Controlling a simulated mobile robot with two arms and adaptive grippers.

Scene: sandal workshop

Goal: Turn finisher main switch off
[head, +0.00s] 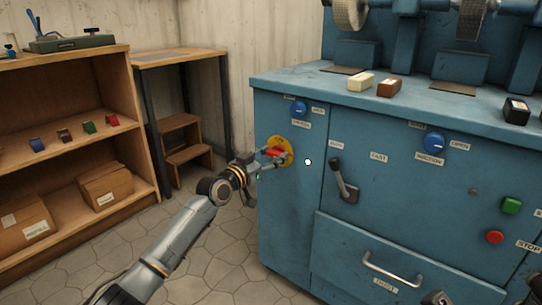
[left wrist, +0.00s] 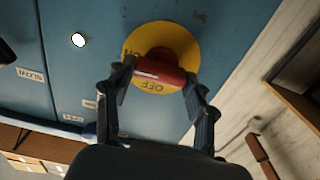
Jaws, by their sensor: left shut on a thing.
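The main switch is a red rotary handle (left wrist: 160,72) on a round yellow plate (left wrist: 182,42), on the left part of the blue finisher's front. In the left wrist view the plate is marked ON and OFF, with the lettering upside down. The handle lies nearly level across that picture, just above the OFF lettering. The switch also shows in the head view, where its yellow plate (head: 286,146) is partly hidden by my gripper. My left gripper (head: 275,157) is shut on the red handle, one finger at each end. Dark parts at the head view's bottom right may be my right gripper; they are cut off.
The blue finisher (head: 290,230) carries blue knobs (head: 433,142), a black lever (head: 341,180), a green button (head: 511,205), a red button (head: 495,237) and a drawer handle (head: 391,268). A wooden shelf (head: 75,132) stands at left.

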